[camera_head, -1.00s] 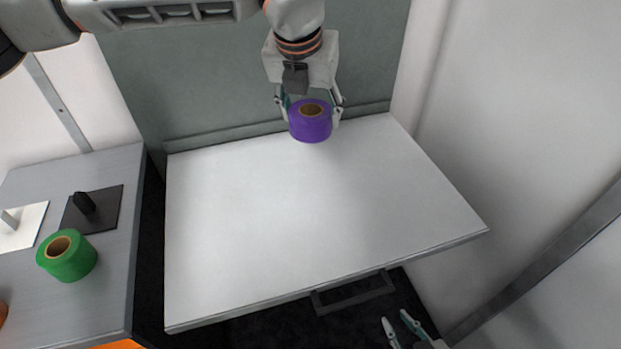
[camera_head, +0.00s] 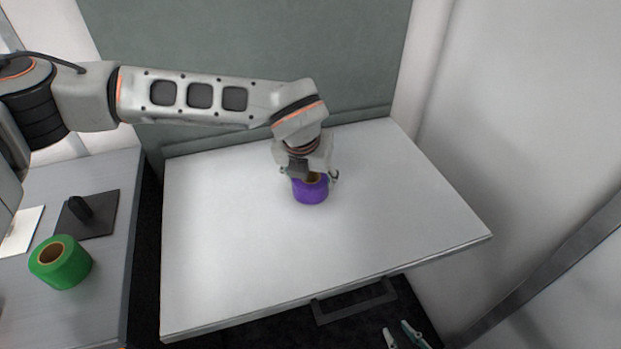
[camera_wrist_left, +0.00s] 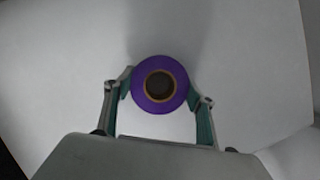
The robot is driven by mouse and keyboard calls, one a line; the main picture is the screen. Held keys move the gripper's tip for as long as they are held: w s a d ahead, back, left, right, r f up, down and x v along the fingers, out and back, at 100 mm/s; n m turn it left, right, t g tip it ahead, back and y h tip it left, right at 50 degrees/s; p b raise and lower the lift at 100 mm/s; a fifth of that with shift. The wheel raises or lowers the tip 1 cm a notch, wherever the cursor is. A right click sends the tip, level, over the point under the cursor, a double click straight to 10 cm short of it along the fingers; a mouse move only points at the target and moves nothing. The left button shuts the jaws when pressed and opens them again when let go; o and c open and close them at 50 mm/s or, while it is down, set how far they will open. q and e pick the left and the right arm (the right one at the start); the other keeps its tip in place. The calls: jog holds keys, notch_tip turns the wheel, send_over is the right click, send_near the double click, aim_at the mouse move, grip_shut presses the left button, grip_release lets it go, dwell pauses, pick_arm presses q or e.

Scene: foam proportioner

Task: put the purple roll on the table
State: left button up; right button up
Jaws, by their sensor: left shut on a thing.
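The purple roll (camera_head: 311,191) is upright over the middle of the white table (camera_head: 230,250), with its brown core facing up. My left gripper (camera_head: 309,176) is shut on the purple roll from above and behind. In the left wrist view the roll (camera_wrist_left: 160,106) sits between the two fingertips of the left gripper (camera_wrist_left: 160,88). I cannot tell whether the roll's underside touches the table. My right gripper (camera_head: 404,336) shows only its fingertips at the bottom edge; they are apart with nothing between them.
A green roll (camera_head: 62,264) stands on a grey side counter (camera_head: 100,270) at the left, near a dark plate with a black handle (camera_head: 88,212). A dark gap separates the counter from the white table. The rest of the white table is bare. Walls stand behind and at the right.

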pick_arm(q)
jog(key=shift+f, duration=0.2)
jog(key=shift+f, duration=0.15)
jog(key=o, duration=1.2)
jog(key=shift+c, duration=0.2)
jog(key=shift+r, duration=0.35)
jog(key=p+v, duration=0.1)
jog(key=v, duration=0.9)
jog(key=shift+s+r, duration=0.1)
jog(key=shift+r, duration=0.05)
jog(key=shift+s+a+r, duration=0.1)
jog(key=shift+s+r, duration=0.2)
jog(key=shift+r, duration=0.35)
